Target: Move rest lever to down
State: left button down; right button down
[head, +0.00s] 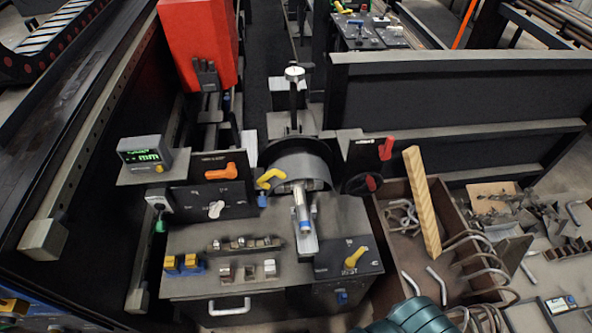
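Several coloured levers show on a dark machine in the middle of the head view. An orange lever (222,171) lies roughly level on the left panel. A yellow lever (270,178) is right of it. A red lever (386,148) points up on the right panel. Another yellow lever (355,257) sits tilted on the lower right panel, its grip up to the right. The labels are too small to read surely, so I cannot tell which is the rest lever. Neither gripper is in view.
A metal cylinder (303,210) lies in the machine's middle. A digital readout (146,155) stands at left. A brown bin (462,224) at right holds bent metal rods and a wooden plank (421,200). A teal ribbed part (415,318) shows at the bottom edge.

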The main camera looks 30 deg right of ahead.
aim_at(350, 263)
jog(key=l+z, duration=0.15)
jog(key=z, duration=1.5)
